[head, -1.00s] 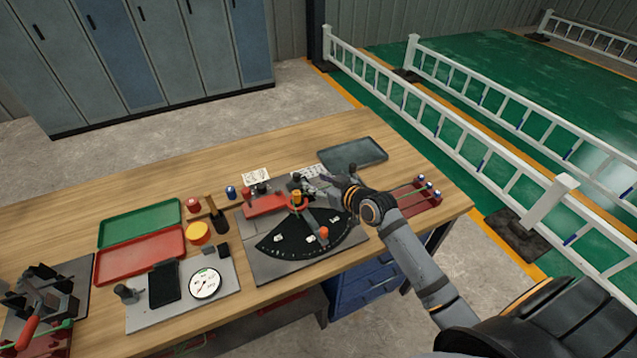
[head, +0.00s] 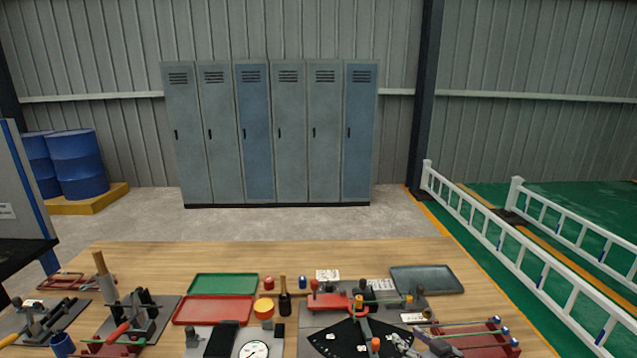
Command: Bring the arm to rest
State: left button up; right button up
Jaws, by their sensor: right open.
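Only the tip of my right gripper (head: 420,344) shows, low at the bottom edge of the head view, with its dark fingers apart and nothing seen between them. It is just right of the black fan-shaped plate (head: 340,342) of a bending fixture, over the table. Whether it touches the fixture I cannot tell. The rest of my right arm is out of frame. My left gripper is not in view.
The wooden table (head: 150,257) holds a green tray (head: 222,284), a red tray (head: 212,311), a grey tray (head: 426,279), a dial gauge (head: 254,350) and a red rod rack (head: 485,343). The table's back strip is clear. Lockers (head: 270,135) stand behind; a white railing (head: 500,242) is right.

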jog(key=s+d+f+m+g+h, duration=0.15)
jog(key=s+f+g, duration=0.25)
jog(key=s, duration=0.9)
jog(key=s+f+m+g+h, duration=0.1)
jog(key=s+f+g+h, duration=0.3)
jog(key=s, duration=0.9)
notch_tip(320, 180, down, 24)
jog(key=s+d+r+g, duration=0.1)
jog(key=d+g, duration=0.1)
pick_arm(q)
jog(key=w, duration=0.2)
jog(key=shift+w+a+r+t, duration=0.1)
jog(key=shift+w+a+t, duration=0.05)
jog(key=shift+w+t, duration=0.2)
pick_arm(e)
jog(key=s+d+f+g, duration=0.1)
jog(key=s+f, duration=1.8)
jog(key=s, duration=0.1)
jog(key=shift+d+y, duration=0.4)
jog(key=shift+y, duration=0.05)
